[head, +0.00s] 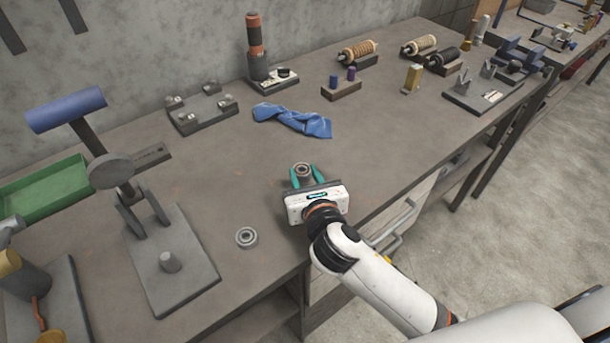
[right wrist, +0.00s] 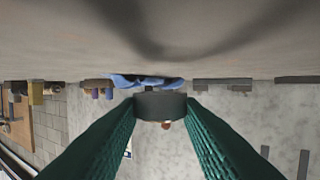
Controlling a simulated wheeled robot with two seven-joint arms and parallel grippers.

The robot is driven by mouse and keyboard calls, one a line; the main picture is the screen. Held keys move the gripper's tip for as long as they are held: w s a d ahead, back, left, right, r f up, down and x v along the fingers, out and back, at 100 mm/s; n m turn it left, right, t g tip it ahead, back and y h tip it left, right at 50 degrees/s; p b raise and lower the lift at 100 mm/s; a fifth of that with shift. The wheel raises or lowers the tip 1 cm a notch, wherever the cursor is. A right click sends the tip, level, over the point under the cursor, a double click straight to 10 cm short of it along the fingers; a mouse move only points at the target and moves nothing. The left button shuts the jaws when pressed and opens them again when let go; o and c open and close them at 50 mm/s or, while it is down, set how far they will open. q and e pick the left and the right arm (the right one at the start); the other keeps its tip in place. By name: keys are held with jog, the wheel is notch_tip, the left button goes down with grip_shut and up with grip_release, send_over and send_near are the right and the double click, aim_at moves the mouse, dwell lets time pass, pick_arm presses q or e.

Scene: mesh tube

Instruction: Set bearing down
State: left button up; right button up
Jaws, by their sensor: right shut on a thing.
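My right gripper (head: 303,178), with green fingers, is shut on a ring-shaped metal bearing (head: 302,169) over the middle of the workbench. In the right wrist view the same bearing (right wrist: 160,105) sits between the two fingertips (right wrist: 161,108). That view is upside down, and the bearing looks clear of the bench top, though the height is hard to judge. A second bearing (head: 246,237) lies flat on the bench near the front edge, left of my right gripper. My left gripper is not in view.
An arbor press (head: 170,262) with a blue handle and a green tray (head: 45,190) stand at the left. A blue cloth (head: 293,119) lies behind my gripper. A grey fixture plate (head: 202,112) and a block with two pegs (head: 341,90) are farther back. Bench around the gripper is clear.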

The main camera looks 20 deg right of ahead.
jog(key=shift+f, duration=0.55)
jog(key=o, duration=1.1)
jog(key=shift+c, duration=0.2)
jog(key=shift+r, duration=0.15)
jog(key=v, duration=1.2)
jog(key=shift+s+r, duration=0.1)
jog(key=shift+r, duration=0.35)
